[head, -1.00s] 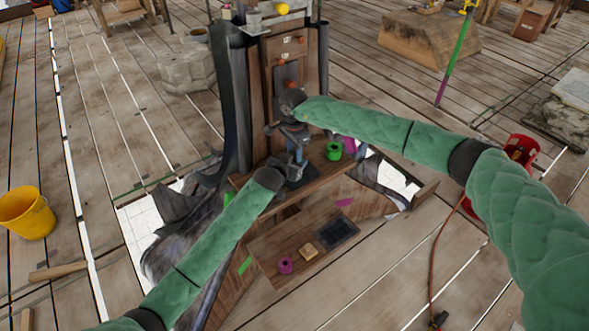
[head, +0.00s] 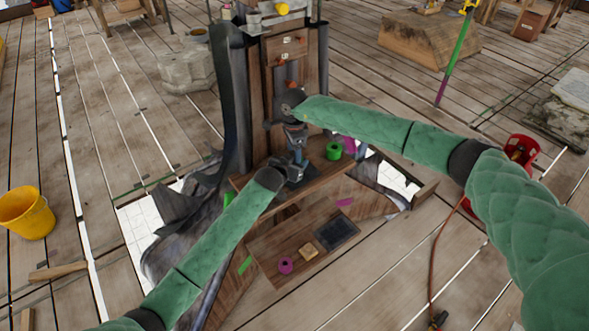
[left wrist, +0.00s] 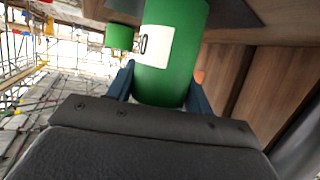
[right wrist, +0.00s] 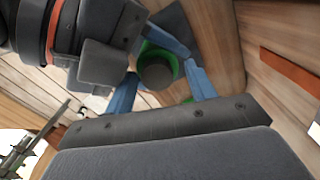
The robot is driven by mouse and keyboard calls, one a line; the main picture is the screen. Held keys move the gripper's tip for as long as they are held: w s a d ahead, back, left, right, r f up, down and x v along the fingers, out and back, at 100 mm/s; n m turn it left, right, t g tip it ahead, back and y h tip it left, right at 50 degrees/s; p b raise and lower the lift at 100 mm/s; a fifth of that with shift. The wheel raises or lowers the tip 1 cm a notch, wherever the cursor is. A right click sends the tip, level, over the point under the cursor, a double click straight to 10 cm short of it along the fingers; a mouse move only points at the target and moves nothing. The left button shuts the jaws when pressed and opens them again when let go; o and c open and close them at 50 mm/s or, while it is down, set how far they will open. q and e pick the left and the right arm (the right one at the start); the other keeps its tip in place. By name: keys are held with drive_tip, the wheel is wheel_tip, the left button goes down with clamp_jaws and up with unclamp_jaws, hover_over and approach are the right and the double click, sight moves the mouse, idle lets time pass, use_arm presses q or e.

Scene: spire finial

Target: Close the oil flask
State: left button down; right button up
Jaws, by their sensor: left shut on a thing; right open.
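The green oil flask (left wrist: 172,50), with a white label, stands between the blue fingers of my left gripper (left wrist: 163,85), which is shut on it. From above, the right wrist view shows its green rim around a dark round middle (right wrist: 157,72). My right gripper (right wrist: 163,88) is open above the flask, its blue fingers apart on either side of the rim in that view. In the head view my right gripper (head: 296,137) is above my left gripper (head: 290,168), and they largely hide the flask. I cannot tell where the flask's cap is.
A small green round container (head: 333,150) stands on the wooden shelf right of the grippers. A lower board (head: 275,243) carries a purple ring-like piece (head: 286,265), a tan block (head: 308,251) and a dark tray (head: 336,233). The tall wooden panel (head: 290,60) rises close behind.

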use_arm(q)
drive_tip(key=shift+a, duration=0.1)
use_arm(e)
drive_tip(key=shift+r, duration=2.2)
drive_tip(key=shift+c, duration=0.5)
drive_tip(key=r, duration=0.1)
drive_tip(key=r+n, duration=0.1)
drive_tip(key=w+d+r+n, duration=0.1)
drive_tip(key=r, duration=0.1)
drive_tip(key=shift+s+a+f+n, duration=0.1)
drive_tip(key=shift+s+f+n, duration=0.1)
drive_tip(key=shift+n, duration=0.4)
drive_tip(key=shift+s+a+f+n, duration=0.1)
drive_tip(key=shift+s+n, duration=0.1)
drive_tip(key=shift+n, duration=0.4)
drive_tip(key=shift+s+a+n, duration=0.1)
drive_tip(key=shift+n, duration=0.8)
drive_tip(key=shift+s+a+n, duration=0.1)
drive_tip(key=shift+n, duration=0.8)
